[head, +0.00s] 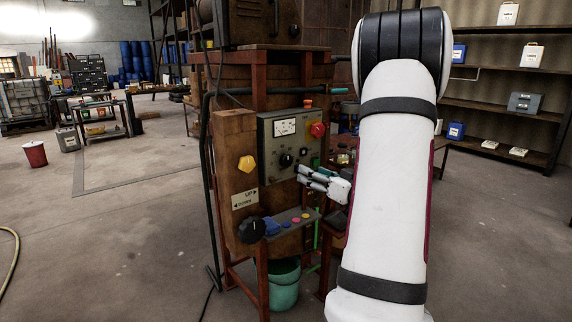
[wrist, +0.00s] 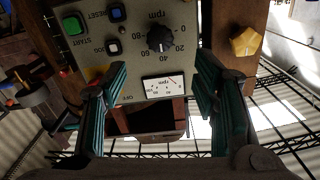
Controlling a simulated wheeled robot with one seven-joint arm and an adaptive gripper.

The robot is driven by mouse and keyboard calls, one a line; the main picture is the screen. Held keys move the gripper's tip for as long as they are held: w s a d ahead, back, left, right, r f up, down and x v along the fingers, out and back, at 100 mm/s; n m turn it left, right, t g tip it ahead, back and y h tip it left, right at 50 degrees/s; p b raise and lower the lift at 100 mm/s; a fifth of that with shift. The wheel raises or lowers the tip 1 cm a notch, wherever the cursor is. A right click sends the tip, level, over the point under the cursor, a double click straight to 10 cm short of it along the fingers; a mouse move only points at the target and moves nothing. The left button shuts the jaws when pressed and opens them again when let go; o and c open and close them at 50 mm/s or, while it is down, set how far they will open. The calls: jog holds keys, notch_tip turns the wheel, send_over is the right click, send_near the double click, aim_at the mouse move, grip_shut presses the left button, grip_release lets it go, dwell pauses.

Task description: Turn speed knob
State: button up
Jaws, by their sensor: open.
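The grey control panel (head: 266,140) is on the front of the wooden vat stand. The black speed knob (head: 286,160) is on this panel, left of my gripper (head: 302,173). In the wrist view the speed knob (wrist: 160,39) has a scale marked rpm around it. My gripper (wrist: 160,68) is open, with one teal-padded finger on each side of the picture. The knob shows beyond the fingertips, between their lines, and nothing is held. No contact with the knob is visible.
A white meter (wrist: 163,86) is close to the knob. A green START button (wrist: 73,24), RESET and JOG buttons are nearby. A red button (head: 318,130) is on the panel's upper right. A yellow knob (head: 246,163) and black lower knob (head: 250,230) are left. A green bucket (head: 284,286) stands below.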

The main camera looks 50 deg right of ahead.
aim_at(288, 161)
jog(key=x, duration=1.1)
jog(key=shift+w+d, duration=0.15)
jog(key=shift+w, duration=0.25)
jog(key=c, duration=1.2)
